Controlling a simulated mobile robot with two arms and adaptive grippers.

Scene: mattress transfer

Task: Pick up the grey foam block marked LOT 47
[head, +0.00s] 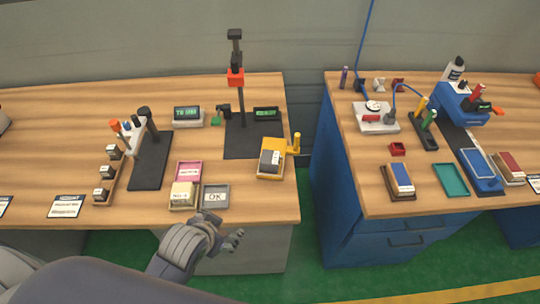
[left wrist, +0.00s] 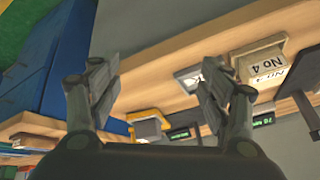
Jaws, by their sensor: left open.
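In the left wrist view a grey block (left wrist: 148,128) shows at the yellow tray (left wrist: 144,115), partly hidden behind my wrist. My left gripper (head: 234,240) is open and empty in front of the left table's front edge, below and left of the yellow tray. Its two spread fingers also show in the left wrist view (left wrist: 158,88). My right gripper is not in view.
A grey OK tray (head: 215,197), a wooden tray marked No 4 (head: 183,196) and a pink tray (head: 189,172) stand left of the yellow tray. A black stand (head: 238,90) is behind. A gap separates the blue cabinet (head: 345,210).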

